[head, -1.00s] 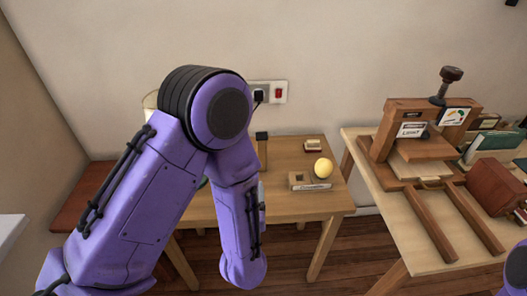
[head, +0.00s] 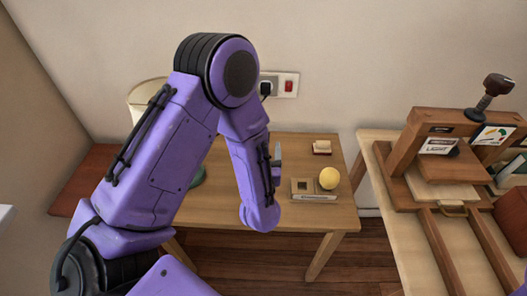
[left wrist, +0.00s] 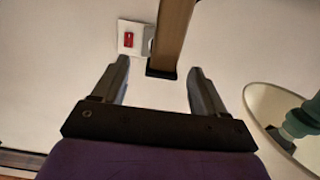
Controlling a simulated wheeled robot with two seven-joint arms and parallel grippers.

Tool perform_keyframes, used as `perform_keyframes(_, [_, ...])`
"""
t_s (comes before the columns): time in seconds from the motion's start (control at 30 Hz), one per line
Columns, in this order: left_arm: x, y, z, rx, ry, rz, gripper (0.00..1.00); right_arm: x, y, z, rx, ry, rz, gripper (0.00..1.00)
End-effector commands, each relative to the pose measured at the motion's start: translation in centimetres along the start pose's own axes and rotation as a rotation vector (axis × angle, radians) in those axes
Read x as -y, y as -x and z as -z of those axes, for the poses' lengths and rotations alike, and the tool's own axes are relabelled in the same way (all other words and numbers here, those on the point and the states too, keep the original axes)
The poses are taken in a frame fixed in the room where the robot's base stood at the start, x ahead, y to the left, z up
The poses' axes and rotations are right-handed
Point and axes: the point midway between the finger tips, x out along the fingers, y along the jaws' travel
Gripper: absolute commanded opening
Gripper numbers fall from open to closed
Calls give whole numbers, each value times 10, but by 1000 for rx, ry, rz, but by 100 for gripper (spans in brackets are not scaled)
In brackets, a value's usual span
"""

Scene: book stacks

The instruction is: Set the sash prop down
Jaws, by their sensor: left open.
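In the left wrist view, a wooden post with a dark end cap (left wrist: 172,35), which looks like the sash prop, lies between the lines of my left gripper's two fingers (left wrist: 158,66). The fingers are apart, with a gap visible on each side of the post. I cannot tell whether its end is between the fingertips or just beyond them. In the head view a grey finger of my left gripper (head: 277,158) shows beside my purple forearm, above the small wooden table (head: 330,218). The post is hidden behind my arm there. My right gripper is out of view.
A yellow ball (head: 329,178) sits at a slotted wooden block (head: 302,188) on the small table; a small pale-topped block (head: 321,147) lies behind. A lamp shade (head: 146,95) stands left. A wooden press (head: 438,150) occupies the right table. A wall socket (head: 280,84) is behind.

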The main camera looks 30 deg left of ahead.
Motion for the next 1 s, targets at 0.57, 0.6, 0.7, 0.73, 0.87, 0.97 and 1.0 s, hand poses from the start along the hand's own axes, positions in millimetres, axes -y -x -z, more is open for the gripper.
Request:
perform_keyframes(0.57, [4, -45, -6, 0, 0, -1, 50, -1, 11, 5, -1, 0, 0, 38])
perform_keyframes(0.6, [4, -45, -6, 0, 0, -1, 37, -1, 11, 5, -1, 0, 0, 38])
perform_keyframes(0.7, [4, -45, -6, 0, 0, -1, 4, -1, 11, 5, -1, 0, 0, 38])
perform_keyframes(0.73, [4, -45, -6, 0, 0, -1, 0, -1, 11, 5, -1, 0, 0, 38])
perform_keyframes(0.87, [4, -45, -6, 0, 0, -1, 0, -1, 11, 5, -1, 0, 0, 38])
perform_keyframes(0.97, [4, -45, -5, 0, 0, -1, 0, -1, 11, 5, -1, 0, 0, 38])
perform_keyframes(1.0, [4, -45, -4, -1, 1, -1, 0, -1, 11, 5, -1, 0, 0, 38])
